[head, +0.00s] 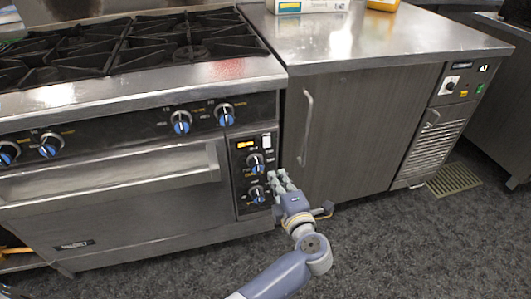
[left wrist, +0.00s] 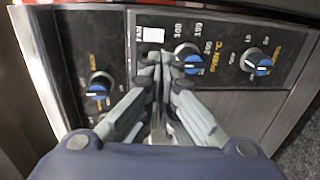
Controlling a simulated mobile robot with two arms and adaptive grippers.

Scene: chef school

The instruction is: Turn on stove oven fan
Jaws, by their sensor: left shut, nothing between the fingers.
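The stove's upright control panel (head: 240,181) is right of the oven door. A white fan switch (head: 266,140) sits at its top right, above two blue-capped knobs, the upper knob (head: 257,162) and the lower knob (head: 257,195). In the left wrist view the switch (left wrist: 152,34) is beside the word FAN. My left gripper (head: 279,182) is at the panel's right edge, below the switch in the head view, shut and empty. In the left wrist view its fingertips (left wrist: 163,62) lie just below the switch and beside a knob (left wrist: 190,58); contact cannot be told. My right gripper is out of view.
Burner knobs (head: 181,122) line the stove front, one close to the fingers in the left wrist view (left wrist: 99,85). The oven door handle (head: 110,179) juts out at left. A grey cabinet (head: 365,120) with a vertical handle (head: 306,127) stands at right. Dark floor (head: 400,240) in front is clear.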

